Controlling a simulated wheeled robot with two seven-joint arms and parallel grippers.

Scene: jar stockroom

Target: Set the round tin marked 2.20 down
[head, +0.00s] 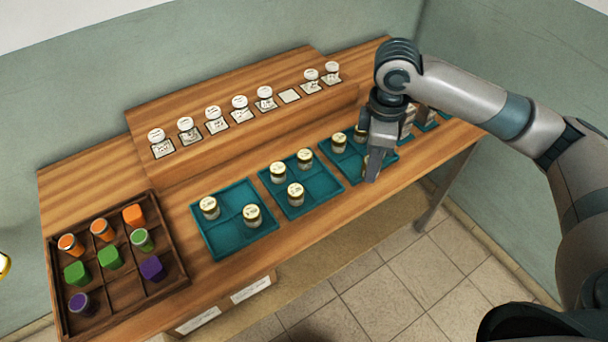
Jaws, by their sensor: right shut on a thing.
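My right gripper (372,172) points down over the front part of the third teal tray (385,158) from the left. It is shut on a small round tin (366,163), which is mostly hidden by the fingers. I cannot read a marking on this tin, nor tell whether it touches the tray. Another round tin (338,139) stands in the back left of the same tray. My left gripper is not in view.
Two teal trays (236,252) (318,205) to the left hold pale, gold-lidded round tins. White-lidded jars (213,114) line the raised shelf, with one bare card (289,96). A dark wooden crate (122,318) holds coloured blocks and jars. The table's front strip is clear.

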